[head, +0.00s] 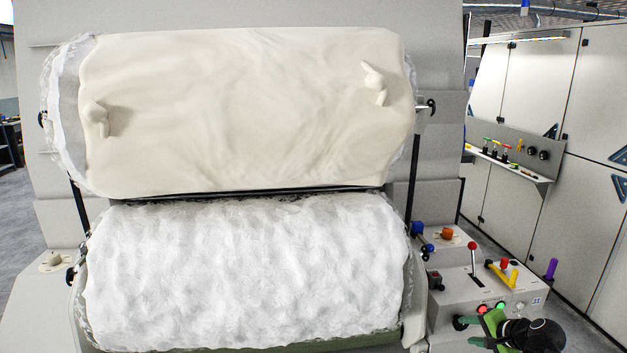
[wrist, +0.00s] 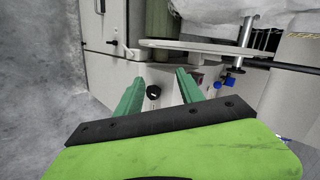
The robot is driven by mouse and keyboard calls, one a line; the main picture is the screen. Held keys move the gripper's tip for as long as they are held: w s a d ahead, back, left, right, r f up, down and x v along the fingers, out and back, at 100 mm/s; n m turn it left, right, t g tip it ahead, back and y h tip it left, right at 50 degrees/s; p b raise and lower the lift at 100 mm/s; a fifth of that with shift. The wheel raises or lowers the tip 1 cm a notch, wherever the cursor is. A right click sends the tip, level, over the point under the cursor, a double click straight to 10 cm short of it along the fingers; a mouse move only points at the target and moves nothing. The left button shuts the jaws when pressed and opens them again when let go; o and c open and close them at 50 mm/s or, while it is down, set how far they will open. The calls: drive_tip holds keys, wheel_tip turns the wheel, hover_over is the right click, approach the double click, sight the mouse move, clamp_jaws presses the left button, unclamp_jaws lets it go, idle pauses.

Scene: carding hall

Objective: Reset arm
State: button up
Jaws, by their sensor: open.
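My gripper shows at the bottom right of the head view (head: 482,331), in front of the control box (head: 450,292). In the wrist view my gripper (wrist: 158,84) has its two green fingers spread apart with nothing held between them. A black round knob (wrist: 153,91) on a pale panel shows beyond the gap between the fingers. I cannot tell how far the fingertips are from the panel.
A large cream-covered roller (head: 245,110) sits above a white fluffy roller (head: 245,270). The control box carries a red-knobbed lever (head: 472,259), a yellow handle (head: 500,277) and lit buttons. Pale cabinets (head: 590,100) stand at right. Grey floor (wrist: 45,80) lies left in the wrist view.

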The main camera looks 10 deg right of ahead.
drive_tip(key=w+a+f+n+g, duration=0.1)
drive_tip(key=a+n, duration=0.4)
drive_tip(key=a, duration=0.8)
drive_tip(key=a+f+n+g, duration=0.4)
drive_tip(key=a+n+g, duration=0.1)
drive_tip(key=a, duration=0.9)
drive_tip(key=w+a+f+n+g, duration=0.1)
drive_tip(key=a+f+n+g, duration=0.2)
drive_tip(key=a, duration=1)
drive_tip(key=shift+w+a+f+n+g+h, duration=0.15)
drive_tip(key=shift+w+a+n+g+h, duration=0.2)
drive_tip(key=shift+n, duration=0.55)
